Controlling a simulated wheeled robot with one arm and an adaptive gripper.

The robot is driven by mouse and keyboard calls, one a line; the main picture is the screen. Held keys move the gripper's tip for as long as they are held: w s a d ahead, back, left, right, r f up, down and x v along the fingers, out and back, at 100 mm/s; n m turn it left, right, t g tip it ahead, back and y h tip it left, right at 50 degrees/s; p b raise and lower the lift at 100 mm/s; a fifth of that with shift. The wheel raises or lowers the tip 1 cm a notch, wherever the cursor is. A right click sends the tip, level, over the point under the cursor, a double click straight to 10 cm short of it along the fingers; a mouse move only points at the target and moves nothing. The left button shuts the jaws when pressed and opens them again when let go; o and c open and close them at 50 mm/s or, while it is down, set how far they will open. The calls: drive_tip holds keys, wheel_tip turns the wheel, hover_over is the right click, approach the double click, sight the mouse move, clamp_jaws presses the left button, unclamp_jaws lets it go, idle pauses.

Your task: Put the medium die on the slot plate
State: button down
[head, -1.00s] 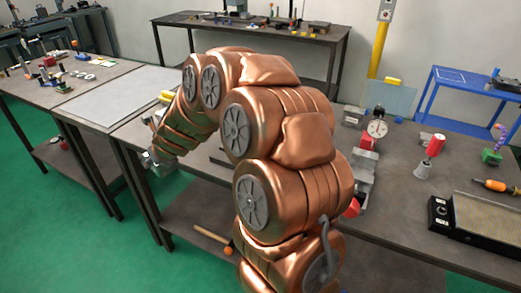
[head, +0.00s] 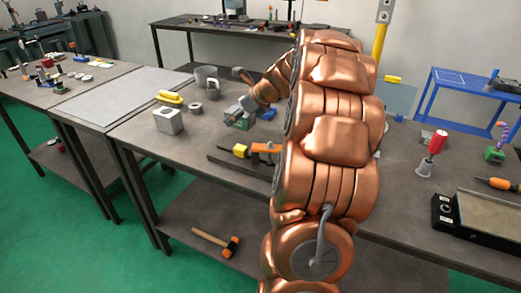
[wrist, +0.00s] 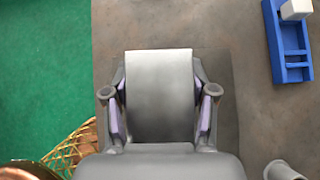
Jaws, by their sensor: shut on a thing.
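My gripper (wrist: 160,105) is shut on a smooth grey block (wrist: 160,90) in the wrist view. The block fills the space between the two purple-padded fingers. I cannot tell from its size whether it is the medium die. I cannot tell which thing is the slot plate.
A blue slotted holder with a white block (wrist: 288,42) is at upper right in the wrist view. A yellow piece (head: 170,97), a grey ring (head: 195,108) and a grey cup (head: 207,77) are on the bench. A yellow block (head: 240,151) is near the front. A hammer (head: 215,242) lies below.

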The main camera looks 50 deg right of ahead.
drive_tip(key=s+d+r, duration=0.2)
drive_tip(key=s+d, duration=0.2)
drive_tip(key=shift+n, duration=0.3)
drive_tip(key=shift+s+d+f, duration=0.1)
drive_tip(key=shift+s+f, duration=0.05)
drive_tip(key=shift+f, duration=2.4)
drive_tip(key=shift+s+f, duration=0.1)
drive_tip(key=shift+f, duration=2.45)
drive_tip(key=c, duration=0.6)
unclamp_jaws()
drive_tip(key=shift+f, duration=0.15)
drive_tip(key=shift+c, duration=0.2)
drive_tip(key=b+v, duration=0.1)
drive_tip(key=v, duration=1.1)
drive_tip(key=shift+d, duration=0.15)
